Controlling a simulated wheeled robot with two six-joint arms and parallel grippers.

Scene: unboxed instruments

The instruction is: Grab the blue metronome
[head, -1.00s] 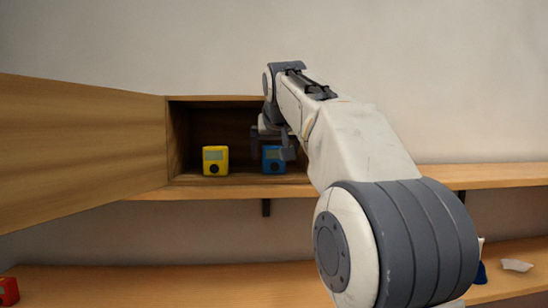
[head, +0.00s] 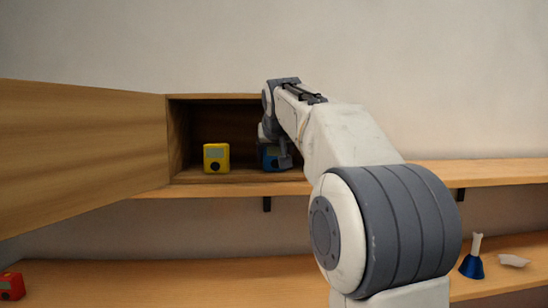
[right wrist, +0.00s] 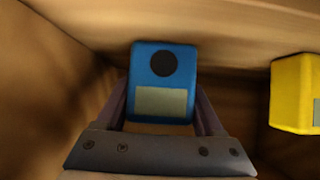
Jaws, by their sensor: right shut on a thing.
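The blue metronome (head: 271,159) stands in the open wooden cabinet, partly hidden behind my right gripper (head: 275,158). In the right wrist view the blue metronome (right wrist: 162,82) shows its dark round knob and pale display, between the two fingers of my right gripper (right wrist: 162,105). The fingers are shut on its two sides. It appears to rest on the cabinet floor. My left gripper is in no view.
A yellow metronome (head: 216,158) stands to the left in the same cabinet (head: 222,180). The cabinet door (head: 85,150) is swung open to the left. On the lower shelf (head: 160,285) are a red device (head: 12,286), a blue bell (head: 472,262) and a white piece (head: 513,261).

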